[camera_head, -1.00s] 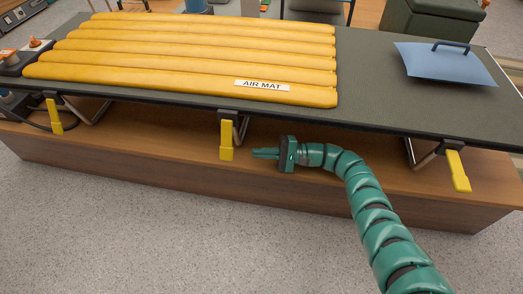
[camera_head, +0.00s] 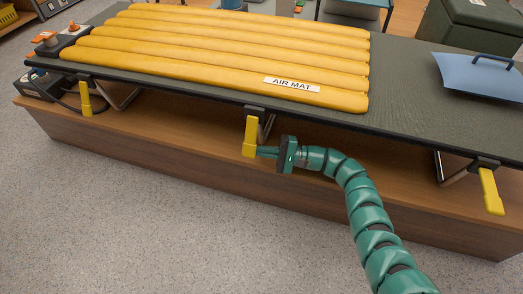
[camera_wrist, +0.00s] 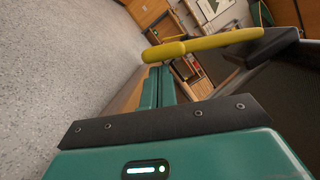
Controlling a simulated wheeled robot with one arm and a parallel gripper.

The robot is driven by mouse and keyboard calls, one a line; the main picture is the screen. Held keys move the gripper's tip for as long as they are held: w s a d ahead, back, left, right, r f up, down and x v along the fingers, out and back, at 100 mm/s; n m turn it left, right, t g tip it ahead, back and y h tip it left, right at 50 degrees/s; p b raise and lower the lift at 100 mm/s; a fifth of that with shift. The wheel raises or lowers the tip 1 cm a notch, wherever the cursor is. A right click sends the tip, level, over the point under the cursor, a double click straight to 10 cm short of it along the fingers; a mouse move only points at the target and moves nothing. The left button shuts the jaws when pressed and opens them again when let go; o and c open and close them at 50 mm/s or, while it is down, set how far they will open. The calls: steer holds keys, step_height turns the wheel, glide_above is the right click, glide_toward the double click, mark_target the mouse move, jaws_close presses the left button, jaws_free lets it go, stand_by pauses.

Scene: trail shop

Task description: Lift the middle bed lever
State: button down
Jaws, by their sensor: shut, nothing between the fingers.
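The middle bed lever (camera_head: 250,138) is a yellow handle hanging down from a dark bracket under the front edge of the bed. In the wrist view the lever (camera_wrist: 205,45) runs across just past my fingertips. My green gripper (camera_head: 260,152) is shut and empty. Its fingertips point left and meet the right side of the lever's lower part in the head view. The finger ends (camera_wrist: 160,76) look very close to the lever in the wrist view; I cannot tell if they touch or pass behind it.
A left yellow lever (camera_head: 86,98) and a right one (camera_head: 491,191) hang from the same edge. The dark bed top (camera_head: 400,105) bears a yellow air mat (camera_head: 225,60) and a blue panel with a handle (camera_head: 480,76). A wooden plinth (camera_head: 180,150) stands below. The floor in front is clear.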

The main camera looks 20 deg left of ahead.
steer(key=shift+s+r+m+p, duration=0.15)
steer(key=shift+s+m+p, duration=0.25)
steer(key=shift+p, duration=0.3)
steer(key=s+r+m+t+p, duration=0.1)
steer(key=s+m+p, duration=0.1)
steer(key=p, duration=0.3)
steer(key=s+r+m+y+p, duration=0.1)
steer(key=s+r+m+p, duration=0.1)
steer(key=m+p, duration=0.2)
steer(key=s+r+m+t+p, duration=0.1)
steer(key=s+r+m+p, duration=0.1)
steer(key=p, duration=0.4)
steer(key=shift+s+a+m+t+y, duration=0.15)
steer(key=shift+m+t+y, duration=0.2)
steer(key=shift+m, duration=0.25)
steer(key=r+m+p, duration=0.1)
steer(key=m+p, duration=0.1)
steer(key=s+r+m+t+p, duration=0.1)
steer(key=m+p, duration=0.1)
steer(key=s+r+m+p, duration=0.1)
steer(key=p, duration=0.1)
steer(key=shift+r+m+t+p, duration=0.15)
steer(key=shift+m+t+p, duration=0.2)
steer(key=shift+m, duration=0.05)
